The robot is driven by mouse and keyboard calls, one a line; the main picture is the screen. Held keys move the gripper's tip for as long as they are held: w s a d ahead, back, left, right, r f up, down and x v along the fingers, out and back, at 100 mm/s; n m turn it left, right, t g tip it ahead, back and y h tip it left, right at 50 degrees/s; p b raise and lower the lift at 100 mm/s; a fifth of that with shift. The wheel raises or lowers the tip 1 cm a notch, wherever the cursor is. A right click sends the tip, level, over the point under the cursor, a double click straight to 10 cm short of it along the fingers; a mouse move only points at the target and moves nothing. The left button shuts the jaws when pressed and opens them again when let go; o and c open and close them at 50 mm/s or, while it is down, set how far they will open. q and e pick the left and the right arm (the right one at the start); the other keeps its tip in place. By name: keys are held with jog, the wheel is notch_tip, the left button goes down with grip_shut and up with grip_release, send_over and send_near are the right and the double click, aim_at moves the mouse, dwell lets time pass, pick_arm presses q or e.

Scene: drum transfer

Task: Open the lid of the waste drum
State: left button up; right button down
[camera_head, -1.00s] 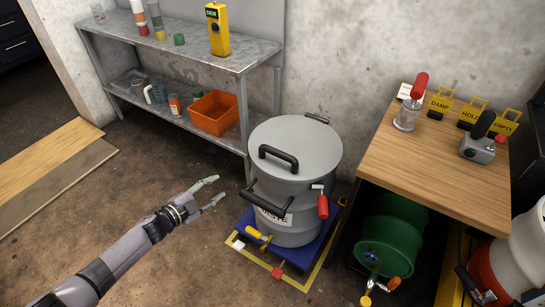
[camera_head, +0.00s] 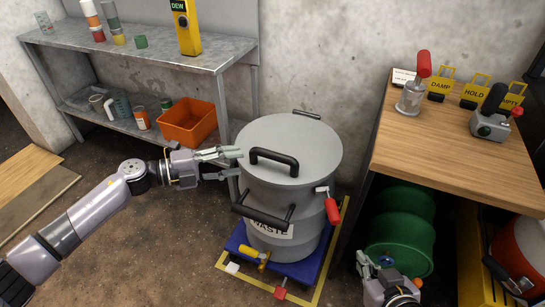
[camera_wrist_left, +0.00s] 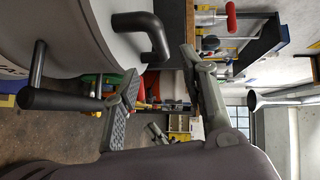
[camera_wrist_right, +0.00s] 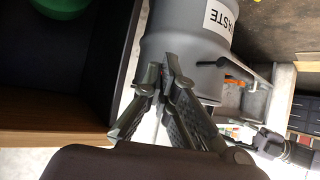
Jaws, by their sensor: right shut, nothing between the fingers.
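The grey waste drum (camera_head: 283,225) stands upright on a blue base, with its flat round lid (camera_head: 312,150) on top. A black handle (camera_head: 274,156) arches over the lid; it also shows in the left wrist view (camera_wrist_left: 147,28). A red-gripped latch (camera_head: 332,209) hangs at the drum's right side. My left gripper (camera_head: 239,160) is open and empty at the lid's left edge, short of the lid handle; its fingers stand apart in the left wrist view (camera_wrist_left: 162,80). My right gripper (camera_head: 362,256) is shut and empty, low in front of the green drum. The waste drum's label shows in the right wrist view (camera_wrist_right: 218,18).
A black side handle (camera_head: 262,214) sticks out from the drum's front. A metal shelf (camera_head: 215,60) with an orange bin (camera_head: 188,122) stands behind at left. A wooden bench (camera_head: 440,150) stands at right, with a green drum (camera_head: 400,225) beneath.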

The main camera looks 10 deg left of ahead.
aim_at(268, 157)
pick_arm(q)
jog(key=b+x, duration=0.1)
jog(key=x, duration=0.9)
jog(key=shift+w+f, duration=0.1)
jog(key=shift+w+d+f, duration=0.1)
jog(key=shift+w+d, duration=0.2)
jog(key=shift+d, duration=0.3)
pick_arm(e)
jog(key=w+a+r+t+y, duration=0.1)
jog(key=w+a+r+t, duration=0.1)
jog(key=w+r+t, duration=0.2)
jog(key=shift+r+t+y, duration=0.3)
jog(key=shift+r, duration=1)
pick_arm(q)
jog(key=shift+c, duration=0.2)
grip_shut()
